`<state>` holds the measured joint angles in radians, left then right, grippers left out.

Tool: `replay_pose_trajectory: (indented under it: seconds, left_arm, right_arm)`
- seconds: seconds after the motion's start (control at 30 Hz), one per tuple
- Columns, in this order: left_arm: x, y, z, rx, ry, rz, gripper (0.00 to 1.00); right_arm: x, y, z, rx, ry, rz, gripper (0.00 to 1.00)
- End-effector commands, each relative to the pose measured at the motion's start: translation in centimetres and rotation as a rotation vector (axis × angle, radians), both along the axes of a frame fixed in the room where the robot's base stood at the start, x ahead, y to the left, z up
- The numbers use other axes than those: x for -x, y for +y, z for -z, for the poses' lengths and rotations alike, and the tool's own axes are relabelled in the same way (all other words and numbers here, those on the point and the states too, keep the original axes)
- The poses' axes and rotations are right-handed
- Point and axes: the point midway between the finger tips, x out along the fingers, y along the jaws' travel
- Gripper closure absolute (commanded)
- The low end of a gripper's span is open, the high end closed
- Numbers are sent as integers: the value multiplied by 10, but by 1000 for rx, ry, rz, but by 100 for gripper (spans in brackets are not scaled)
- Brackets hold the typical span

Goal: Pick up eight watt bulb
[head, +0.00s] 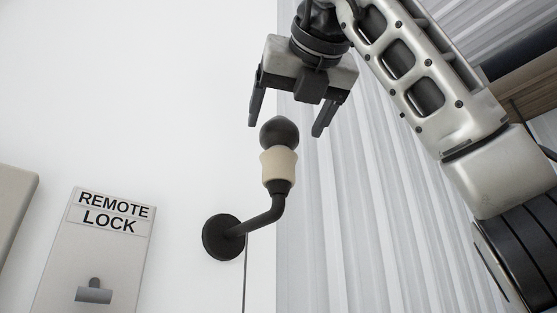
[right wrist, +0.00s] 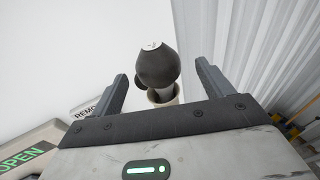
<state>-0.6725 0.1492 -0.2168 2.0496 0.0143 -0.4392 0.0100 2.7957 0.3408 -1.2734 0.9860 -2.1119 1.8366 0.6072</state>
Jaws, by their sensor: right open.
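The bulb (head: 279,133) is dark and round and sits upright in a cream socket (head: 278,167) on a black wall bracket (head: 224,237). My right gripper (head: 285,130) is open above the bulb in the head view, its fingers spread to either side of the bulb's top. In the right wrist view the bulb (right wrist: 157,66) shows between the two open fingers (right wrist: 163,88), with the socket rim (right wrist: 164,98) behind it. I cannot tell whether a finger touches it; there appear to be gaps on both sides. My left gripper is not in view.
A panel marked REMOTE LOCK (head: 97,250) with a small lever is on the white wall at the lower left. A corrugated pale panel (head: 360,220) is right of the bracket. A sign reading OPEN (right wrist: 25,160) shows in the right wrist view.

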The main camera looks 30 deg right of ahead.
Motion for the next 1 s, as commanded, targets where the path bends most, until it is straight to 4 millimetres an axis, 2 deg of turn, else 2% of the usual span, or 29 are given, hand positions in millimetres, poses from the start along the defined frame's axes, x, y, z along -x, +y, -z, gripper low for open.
replay_pose_trajectory:
  seconds: [0.27, 0.6, 0.8, 0.83, 0.97, 1.0]
  left_arm:
    - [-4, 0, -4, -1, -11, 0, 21]
    - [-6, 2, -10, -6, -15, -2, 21]
    - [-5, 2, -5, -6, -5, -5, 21]
    - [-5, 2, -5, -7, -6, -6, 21]
    - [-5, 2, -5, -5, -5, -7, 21]
    - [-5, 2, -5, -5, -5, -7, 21]
  right_arm:
    - [-16, -5, 2, 1, 0, 0, 21]
    - [-59, -16, 8, 1, 1, 0, 21]
    - [-60, -17, 8, 0, -1, 0, 21]
    - [-60, -17, 8, 0, -1, 0, 24]
    - [-60, -16, 8, 0, 0, 0, 59]
    - [-60, -16, 8, 0, 0, 0, 59]
